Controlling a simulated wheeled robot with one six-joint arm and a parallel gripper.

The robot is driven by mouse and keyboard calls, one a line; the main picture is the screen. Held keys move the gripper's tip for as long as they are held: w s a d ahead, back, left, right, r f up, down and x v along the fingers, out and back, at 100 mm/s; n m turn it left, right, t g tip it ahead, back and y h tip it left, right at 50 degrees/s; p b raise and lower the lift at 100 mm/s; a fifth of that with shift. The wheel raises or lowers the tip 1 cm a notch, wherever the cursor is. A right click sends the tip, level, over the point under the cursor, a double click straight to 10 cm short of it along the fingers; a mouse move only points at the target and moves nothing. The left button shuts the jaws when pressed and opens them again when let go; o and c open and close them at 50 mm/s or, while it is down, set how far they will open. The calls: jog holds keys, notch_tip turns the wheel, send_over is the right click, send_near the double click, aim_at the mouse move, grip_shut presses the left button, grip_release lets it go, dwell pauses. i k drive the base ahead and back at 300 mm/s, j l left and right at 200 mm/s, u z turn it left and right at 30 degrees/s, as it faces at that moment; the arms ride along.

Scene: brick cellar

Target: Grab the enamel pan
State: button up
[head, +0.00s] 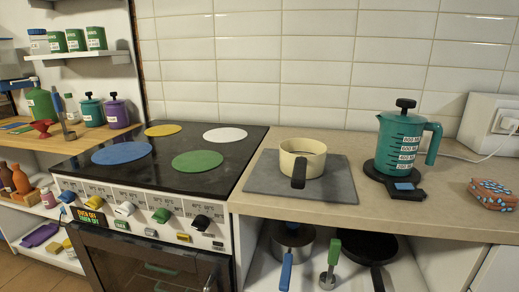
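A cream pan (316,165), which looks like the enamel pan, stands upright on a grey square mat (258,178) on the counter in the head view. The pan's inside shows pale and no contents are visible. My gripper is not in view, and nothing touches the pan.
A teal jug (398,146) stands right of the pan on a black base. A patterned box (493,195) lies farther right. Left is a black cooktop (165,178) with coloured discs. Pans sit on the shelf below. Bare counter (290,210) lies in front of the mat.

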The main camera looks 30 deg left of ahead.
aim_at(301, 160)
jog(key=u, duration=1.6)
jog(key=j+z, duration=0.1)
jog(key=j, duration=0.1)
